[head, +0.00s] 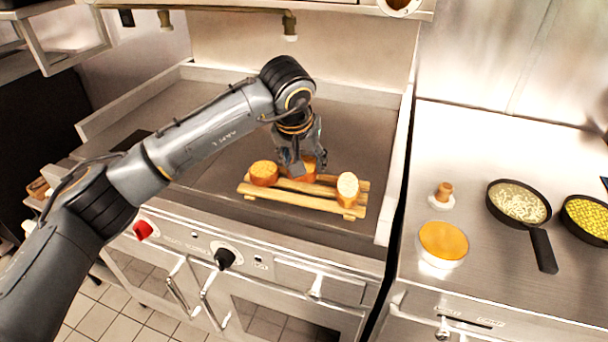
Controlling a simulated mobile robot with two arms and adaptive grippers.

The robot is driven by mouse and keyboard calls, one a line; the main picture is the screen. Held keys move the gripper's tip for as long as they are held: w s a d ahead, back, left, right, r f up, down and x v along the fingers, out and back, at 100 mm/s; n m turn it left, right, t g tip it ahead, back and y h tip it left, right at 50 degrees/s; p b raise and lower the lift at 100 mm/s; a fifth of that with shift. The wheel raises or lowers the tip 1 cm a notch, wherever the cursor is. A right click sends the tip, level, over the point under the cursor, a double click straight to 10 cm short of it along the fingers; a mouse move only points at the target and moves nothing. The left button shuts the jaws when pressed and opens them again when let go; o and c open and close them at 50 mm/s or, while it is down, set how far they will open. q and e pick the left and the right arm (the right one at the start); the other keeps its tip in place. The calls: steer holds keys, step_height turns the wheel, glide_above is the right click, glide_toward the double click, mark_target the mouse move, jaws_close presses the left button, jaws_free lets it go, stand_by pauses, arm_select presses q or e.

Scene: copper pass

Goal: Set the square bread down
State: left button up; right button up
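A slatted wooden rack (290,200) lies on the steel counter, with three pieces of bread on or just over it. A round-looking orange-brown piece (264,173) is at the left end and a paler, upright piece (347,187) is at the right end. The middle piece of bread (308,172) is partly hidden by my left gripper (304,164), which points down at it with fingers close around it. I cannot tell if the fingers press on it, if it touches the rack, or which piece is square. My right gripper is not in view.
On the right counter, past a raised metal edge (396,170), are an orange-topped round thing (443,241), a small wooden-knobbed item (443,196) and two dark pans (518,203) (588,217). The counter behind the rack (360,130) is clear. A shelf hangs above.

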arm_select(q)
step_height(320, 180, down, 3)
steer(key=shift+d+f+b, duration=0.1)
steer(key=shift+d+b, duration=0.05)
steer(key=shift+b, duration=0.55)
steer(key=shift+w+f, duration=0.1)
steer(key=shift+f, duration=0.1)
steer(key=shift+r, duration=0.1)
steer(key=shift+f, duration=0.2)
steer(key=o, duration=1)
steer(key=shift+r, duration=0.1)
